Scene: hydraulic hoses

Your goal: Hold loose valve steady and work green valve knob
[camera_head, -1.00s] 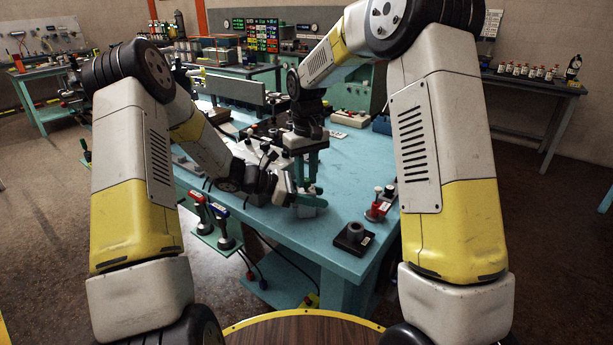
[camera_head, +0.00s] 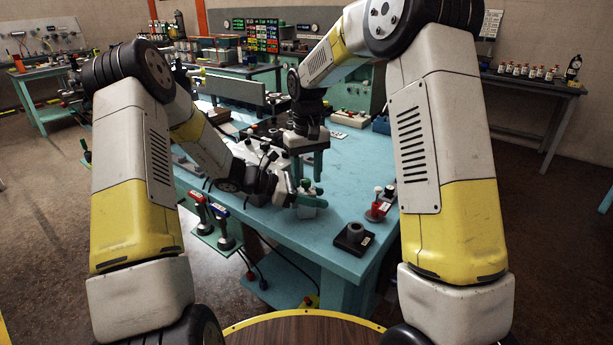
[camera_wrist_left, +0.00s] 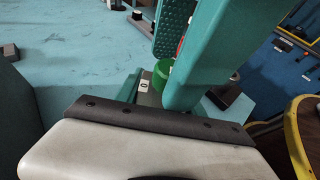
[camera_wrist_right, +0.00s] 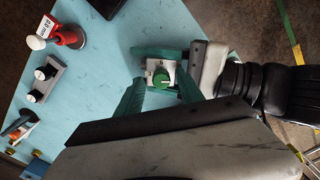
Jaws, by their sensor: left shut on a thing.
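The loose valve is a small light-grey block (camera_head: 310,210) with a round green knob (camera_head: 305,184) on top, near the front edge of the blue table. My left gripper (camera_head: 300,199) is shut on the valve from the left side. In the left wrist view the green knob (camera_wrist_left: 163,70) shows between its teal fingers. My right gripper (camera_head: 309,176) points down just above the valve. In the right wrist view its fingers (camera_wrist_right: 158,92) are apart, one to each side of the knob (camera_wrist_right: 161,80), with visible gaps; it is open and empty.
A dark square block with a round socket (camera_head: 353,236) and a red valve with a white knob (camera_head: 379,204) stand to the right of the valve.

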